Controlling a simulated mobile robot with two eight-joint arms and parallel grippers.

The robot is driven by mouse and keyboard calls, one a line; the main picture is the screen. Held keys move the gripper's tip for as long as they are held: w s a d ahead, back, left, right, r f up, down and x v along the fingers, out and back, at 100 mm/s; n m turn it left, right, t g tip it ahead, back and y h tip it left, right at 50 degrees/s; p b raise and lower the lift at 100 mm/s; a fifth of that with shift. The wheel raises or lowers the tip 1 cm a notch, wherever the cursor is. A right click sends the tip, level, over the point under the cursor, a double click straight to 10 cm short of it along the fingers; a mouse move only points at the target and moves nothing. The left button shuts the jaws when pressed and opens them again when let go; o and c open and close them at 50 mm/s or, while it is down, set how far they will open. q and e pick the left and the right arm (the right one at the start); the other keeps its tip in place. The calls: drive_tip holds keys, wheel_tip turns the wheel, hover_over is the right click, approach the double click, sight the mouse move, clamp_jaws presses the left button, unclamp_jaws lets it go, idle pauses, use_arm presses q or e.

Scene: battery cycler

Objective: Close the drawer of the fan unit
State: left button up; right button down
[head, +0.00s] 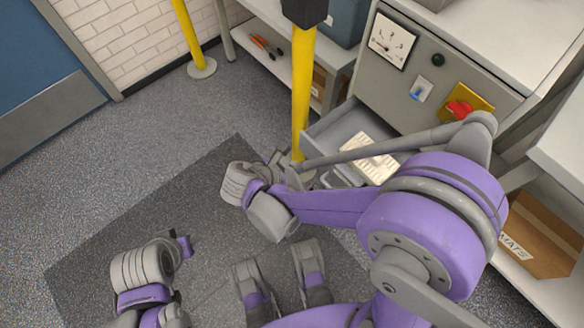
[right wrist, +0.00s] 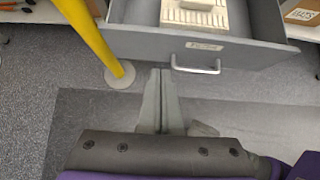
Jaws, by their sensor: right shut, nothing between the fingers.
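The fan unit (head: 405,95) is a grey cabinet with a dial gauge, a black button and a red knob on a yellow plate. Its grey drawer (head: 336,127) stands open, with a cream slatted block (head: 376,160) inside. In the right wrist view the drawer front (right wrist: 135,42) has a bar handle (right wrist: 196,69) and a small label. My right gripper (right wrist: 161,75) is shut and empty, its tips near the lower edge of the drawer front, left of the handle. I cannot tell if they touch. My left wrist (head: 145,265) is low at left in the head view; its fingers are not clear.
A yellow post (head: 302,95) with a round base (right wrist: 120,77) stands just left of the drawer. Another yellow post (head: 187,30) is by the brick wall. A shelf (head: 262,50) holds pliers. A cardboard box (head: 535,235) sits on the right shelf. The mat (head: 110,225) is clear at left.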

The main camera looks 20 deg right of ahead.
sight(323, 157)
drive_tip(key=d+f, duration=0.1)
drive_tip(key=d, duration=0.1)
drive_tip(key=w+d+f+b, duration=0.1)
drive_tip(key=d, duration=0.1)
drive_tip(key=w+d+f, duration=0.1)
drive_tip(key=shift+w+d, duration=0.2)
drive_tip(key=shift+d, duration=0.2)
drive_tip(key=shift+w+d, duration=0.15)
drive_tip(key=shift+d, duration=0.2)
drive_tip(key=shift+d, duration=0.1)
drive_tip(key=w+d, duration=0.2)
drive_tip(key=d, duration=0.3)
drive_tip(key=w+d, duration=0.3)
drive_tip(key=d, duration=0.3)
drive_tip(key=w+d+b, duration=0.1)
drive_tip(key=w+d, duration=0.1)
drive_tip(key=d, duration=0.4)
drive_tip(key=shift+w+d, duration=0.2)
drive_tip(key=shift+d, duration=0.05)
